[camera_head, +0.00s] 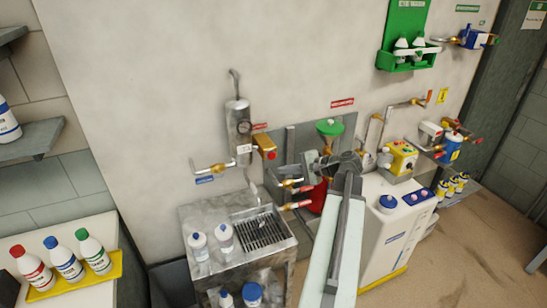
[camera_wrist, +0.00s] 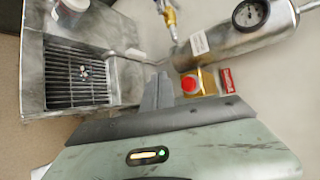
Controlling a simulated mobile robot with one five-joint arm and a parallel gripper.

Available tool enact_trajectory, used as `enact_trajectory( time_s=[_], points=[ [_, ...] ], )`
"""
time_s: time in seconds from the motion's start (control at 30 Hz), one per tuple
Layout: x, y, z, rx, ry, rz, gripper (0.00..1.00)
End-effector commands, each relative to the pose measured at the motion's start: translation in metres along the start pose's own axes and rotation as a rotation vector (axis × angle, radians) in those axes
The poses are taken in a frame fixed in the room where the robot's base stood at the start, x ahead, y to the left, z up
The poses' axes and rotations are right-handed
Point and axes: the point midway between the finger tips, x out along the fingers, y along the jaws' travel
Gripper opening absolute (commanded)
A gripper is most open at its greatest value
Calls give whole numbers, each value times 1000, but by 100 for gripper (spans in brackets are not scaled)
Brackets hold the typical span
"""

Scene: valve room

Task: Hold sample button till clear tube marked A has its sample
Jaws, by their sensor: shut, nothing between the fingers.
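A red button (camera_wrist: 192,82) sits on a yellow box (camera_head: 265,147) beside a steel cylinder (camera_head: 238,128) on the wall. The cylinder (camera_wrist: 235,38) has a round gauge and a white label. My gripper (camera_wrist: 158,90) is shut and empty; in the wrist view its fingertips are just left of the button, and contact cannot be told. In the head view my gripper (camera_head: 320,163) is right of the yellow box.
The metal sink (camera_head: 190,220) has a dark grate (camera_wrist: 75,75). Wall pipes with coloured handles (camera_head: 298,205) lie close to my arm. A white cabinet (camera_head: 385,245) stands right. A yellow tray (camera_head: 75,277) with several bottles is at left. The floor at right is open.

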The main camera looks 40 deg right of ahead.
Motion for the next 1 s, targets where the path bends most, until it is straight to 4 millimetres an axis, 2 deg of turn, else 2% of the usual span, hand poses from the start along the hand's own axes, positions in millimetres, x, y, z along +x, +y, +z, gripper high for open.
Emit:
enact_trajectory(
  time_s=[0.2,0.4,1.0],
  points=[
    [24,-18,-19,-1,-1,0,0],
    [38,-28,-30,0,0,0,0],
    [40,-29,-30,1,1,-1,0]
  ],
)
